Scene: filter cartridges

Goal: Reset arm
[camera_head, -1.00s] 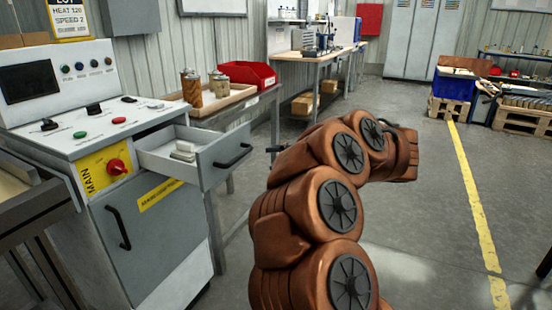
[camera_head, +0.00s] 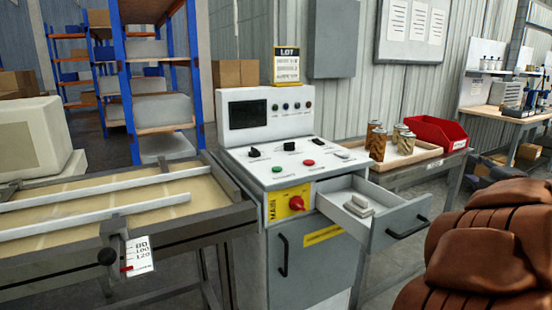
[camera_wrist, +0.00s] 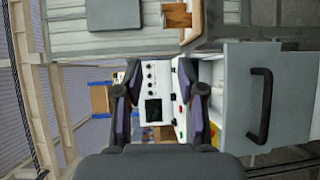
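My gripper (camera_wrist: 160,92) shows in the wrist view with its two dark fingers apart and nothing between them; the control panel is seen through the gap. My brown arm (camera_head: 495,250) fills the lower right of the head view, where my gripper is out of sight. The grey control cabinet (camera_head: 325,270) stands in the middle, its drawer (camera_head: 405,222) pulled open with small pale blocks (camera_head: 359,204) inside. The drawer front (camera_wrist: 285,95) also shows at the right of the sideways wrist view, apart from my fingers. Filter cartridges (camera_head: 377,143) stand upright in a wooden tray (camera_head: 425,152).
A red bin (camera_head: 440,132) sits behind the tray on a side table. A conveyor-like bench (camera_head: 100,215) with pale rails is left of the cabinet, with a pale box-shaped machine (camera_head: 30,140) behind. Blue-framed shelves (camera_head: 120,75) stand at the back left.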

